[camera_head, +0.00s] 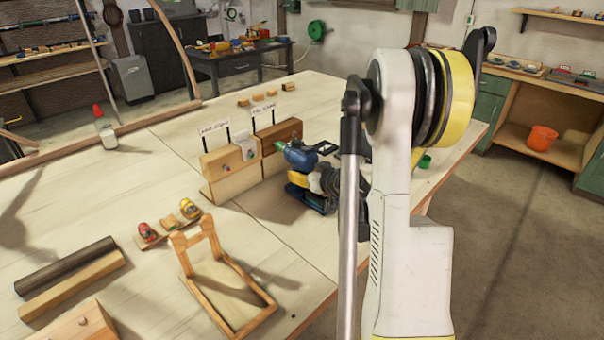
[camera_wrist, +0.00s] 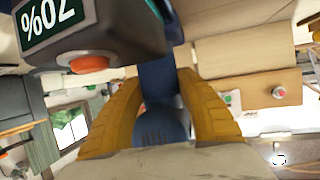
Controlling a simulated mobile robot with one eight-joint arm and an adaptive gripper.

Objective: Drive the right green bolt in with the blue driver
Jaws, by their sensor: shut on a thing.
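The blue driver (camera_head: 298,156) is in my gripper (camera_head: 316,183), above the table in front of the darker right-hand block (camera_head: 282,133). In the wrist view my yellow fingers (camera_wrist: 163,88) are closed around the driver's blue handle (camera_wrist: 162,125). The driver's dark base (camera_wrist: 105,35) carries a green display and a red button. The right green bolt cannot be made out; the driver and arm cover part of that area. Whether the driver's tip touches anything is hidden.
Signs (camera_head: 214,127) on posts stand by the blocks. A small wooden frame (camera_head: 222,285), two small red-and-yellow items (camera_head: 147,232) and dark and light bars (camera_head: 65,265) lie on the table at front left. A green cup (camera_head: 425,161) is near the right edge.

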